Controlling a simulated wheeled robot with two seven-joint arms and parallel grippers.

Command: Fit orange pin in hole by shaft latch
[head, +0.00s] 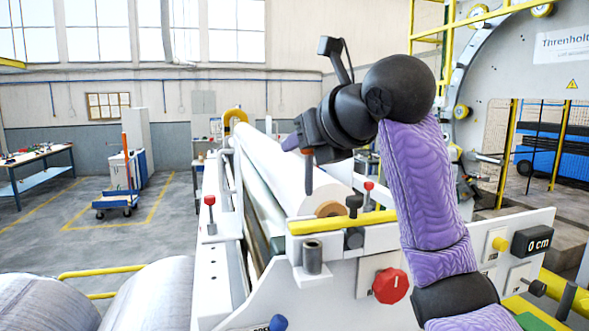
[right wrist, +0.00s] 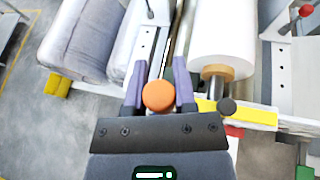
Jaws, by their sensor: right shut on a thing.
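My right gripper (head: 300,148) is shut on the orange pin (head: 308,172). In the head view the pin hangs upright as a dark rod, its lower end in the air. In the right wrist view its round orange head (right wrist: 158,96) sits between the two purple fingers. A dark grey upright sleeve (head: 313,258), which may be the hole, stands on the white frame below the pin, with a visible gap. The yellow latch bar (head: 340,221) lies beside it across the shaft end; it also shows in the right wrist view (right wrist: 243,113). My left gripper is out of view.
A white roll (head: 285,172) on a shaft lies behind the latch. Red-topped posts (head: 210,212) and a black knob (head: 354,203) stick up nearby. A red knob (head: 390,286) is on the front panel. Grey coils (head: 150,295) lie at the lower left. Air around the pin looks clear.

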